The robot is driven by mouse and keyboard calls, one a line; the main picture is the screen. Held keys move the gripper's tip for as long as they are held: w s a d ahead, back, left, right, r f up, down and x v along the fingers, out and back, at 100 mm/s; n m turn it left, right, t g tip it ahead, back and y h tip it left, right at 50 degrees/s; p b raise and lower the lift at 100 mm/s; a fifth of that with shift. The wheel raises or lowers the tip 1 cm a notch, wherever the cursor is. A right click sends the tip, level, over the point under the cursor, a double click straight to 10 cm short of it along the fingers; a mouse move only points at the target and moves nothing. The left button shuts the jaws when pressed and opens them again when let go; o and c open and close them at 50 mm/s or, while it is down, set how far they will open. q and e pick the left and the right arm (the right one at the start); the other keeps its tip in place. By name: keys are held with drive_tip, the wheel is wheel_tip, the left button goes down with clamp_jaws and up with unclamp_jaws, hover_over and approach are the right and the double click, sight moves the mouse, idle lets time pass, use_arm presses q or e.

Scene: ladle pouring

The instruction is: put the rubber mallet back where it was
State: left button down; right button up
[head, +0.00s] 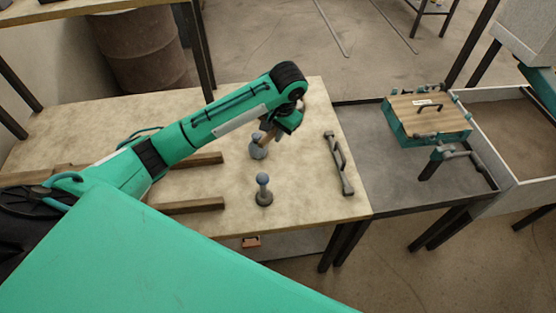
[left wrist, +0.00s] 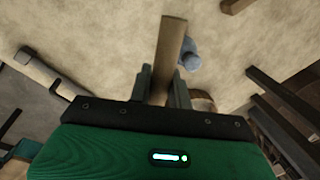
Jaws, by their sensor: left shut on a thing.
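My left gripper (head: 272,128) is shut on a brown wooden handle, which I take to be the rubber mallet's (head: 268,137). In the left wrist view the handle (left wrist: 171,48) stands up between the two fingers (left wrist: 160,84) and sticks out well past them. The mallet's head cannot be made out. The gripper is over the pale table, close to a grey tool with a bluish knob (head: 257,150); I cannot tell whether they touch. This bluish shape also shows beside the handle in the left wrist view (left wrist: 190,57). My right gripper is not in view.
A second grey knobbed tool (head: 264,192) stands nearer on the pale table (head: 305,120). A grey bar handle (head: 338,163) lies near its right edge. Wooden strips (head: 190,205) lie left. A teal, wood-topped box (head: 400,132) stands on the grey side table (head: 370,150).

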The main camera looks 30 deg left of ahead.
use_arm(q)
wheel_tip(320, 180, down, 9)
drive_tip(key=shift+r+p, duration=0.1)
drive_tip(key=shift+p, duration=0.6)
drive_tip(key=shift+f, duration=0.35)
wheel_tip(320, 180, down, 4)
drive_tip(key=shift+f+p, duration=0.1)
drive_tip(key=shift+p, duration=0.25)
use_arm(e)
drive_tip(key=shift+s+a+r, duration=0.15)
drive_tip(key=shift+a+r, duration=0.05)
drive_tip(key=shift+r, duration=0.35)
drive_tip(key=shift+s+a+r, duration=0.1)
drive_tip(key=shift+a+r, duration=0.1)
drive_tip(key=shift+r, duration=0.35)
use_arm(q)
drive_tip(key=shift+f, duration=0.1)
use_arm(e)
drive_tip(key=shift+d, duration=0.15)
use_arm(q)
drive_tip(key=c, duration=1.3)
unclamp_jaws()
drive_tip(key=shift+f, duration=0.1)
drive_tip(key=shift+c, duration=0.2)
drive_tip(key=shift+o, duration=0.2)
